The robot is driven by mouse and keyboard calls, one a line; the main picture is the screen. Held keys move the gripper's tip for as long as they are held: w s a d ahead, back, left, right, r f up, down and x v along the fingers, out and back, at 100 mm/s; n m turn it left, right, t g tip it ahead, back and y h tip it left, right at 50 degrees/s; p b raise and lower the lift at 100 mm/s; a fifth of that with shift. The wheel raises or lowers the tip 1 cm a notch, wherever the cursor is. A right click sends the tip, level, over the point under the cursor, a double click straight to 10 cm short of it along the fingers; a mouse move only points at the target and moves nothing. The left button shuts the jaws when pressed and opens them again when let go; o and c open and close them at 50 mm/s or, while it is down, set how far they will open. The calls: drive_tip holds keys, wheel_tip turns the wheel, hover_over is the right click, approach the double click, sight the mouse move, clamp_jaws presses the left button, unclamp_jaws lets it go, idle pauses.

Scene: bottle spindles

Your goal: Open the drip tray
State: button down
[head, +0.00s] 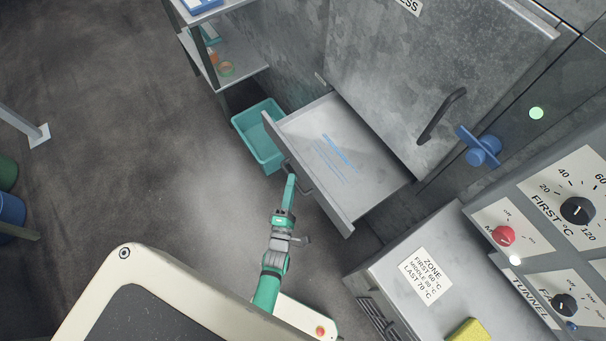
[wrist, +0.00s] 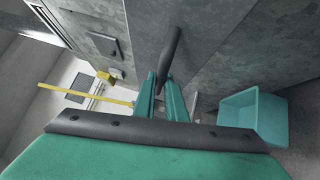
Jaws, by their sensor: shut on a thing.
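The drip tray (head: 372,172) is a grey metal drawer, standing well out from the cabinet below the door. Blue streaks mark its floor. Its dark bar handle (head: 303,182) is on the front panel. My gripper (head: 290,182) is at this handle, with its teal fingers shut on it. In the wrist view a dark bar (wrist: 174,50) runs down between the fingers of my gripper (wrist: 163,90). The fingers partly hide the handle in the head view.
A teal bin (head: 249,145) stands on the floor close to the tray's left side. A shelf rack (head: 222,75) is behind it. The closed cabinet door has a dark handle (head: 441,116). A control box (head: 395,250) stands at the right. The floor at left is mostly clear.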

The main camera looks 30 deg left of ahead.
drive_tip(key=shift+s+a, duration=0.3)
drive_tip(key=shift+s, duration=0.25)
drive_tip(key=c, duration=1.8)
unclamp_jaws()
drive_tip(key=v, duration=1)
drive_tip(key=shift+s+d, duration=0.15)
drive_tip(key=shift+s, duration=0.25)
drive_tip(key=s+d+r+m+g+h, duration=0.1)
drive_tip(key=s+d+r+m, duration=0.2)
drive_tip(key=d+r+m, duration=0.3)
drive_tip(key=s+d+r+m+g+h, duration=0.1)
drive_tip(key=s+d+r+m, duration=0.3)
drive_tip(key=m, duration=0.5)
drive_tip(key=s+d+r+m+g+h, duration=0.1)
drive_tip(key=s+d+r+m+h, duration=0.2)
drive_tip(key=d+r+m, duration=0.4)
drive_tip(key=shift+s+d+r+m, duration=0.15)
drive_tip(key=shift+d+r, duration=0.2)
drive_tip(key=shift+r, duration=0.25)
drive_tip(key=shift+w+d+r+m, duration=0.1)
drive_tip(key=shift+d+r, duration=0.25)
drive_tip(key=shift+r, duration=0.25)
drive_tip(key=shift+s+d+r+m, duration=0.15)
drive_tip(key=shift+d+r, duration=0.2)
drive_tip(key=shift+r, duration=0.25)
